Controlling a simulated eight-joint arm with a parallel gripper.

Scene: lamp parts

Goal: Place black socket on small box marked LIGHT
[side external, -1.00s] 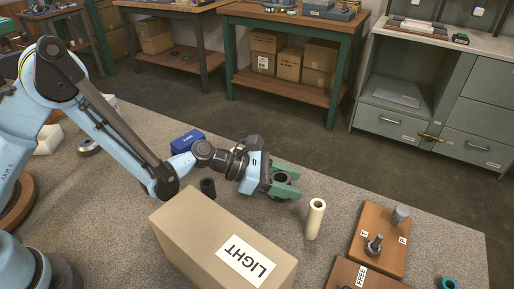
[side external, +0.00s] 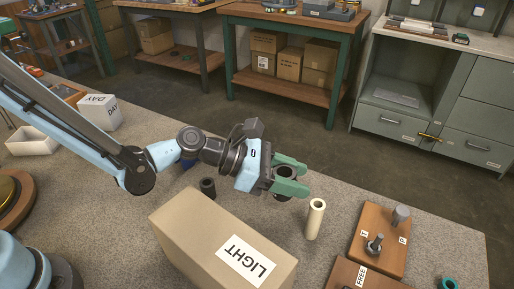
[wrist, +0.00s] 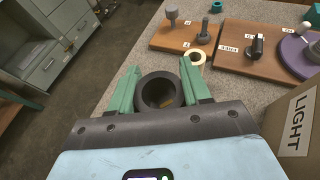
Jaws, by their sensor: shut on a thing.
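My gripper (side external: 299,176) has green jaws that are shut on a black ring-shaped socket (side external: 284,172), held in the air above the table. The wrist view shows the socket (wrist: 160,91) between the two green fingers (wrist: 160,88), its round opening facing the camera. The tan box marked LIGHT (side external: 195,232) stands at the front of the side view, below and left of the gripper. Its LIGHT label shows on the right edge of the wrist view (wrist: 300,118). The socket is apart from the box.
A cream tube (side external: 315,219) stands upright right of the box. A second black cylinder (side external: 207,187) stands behind the box. Wooden boards with pegs (side external: 379,240) lie at the right. A white DAY box (side external: 99,112) and a white bin (side external: 30,141) stand at the far left.

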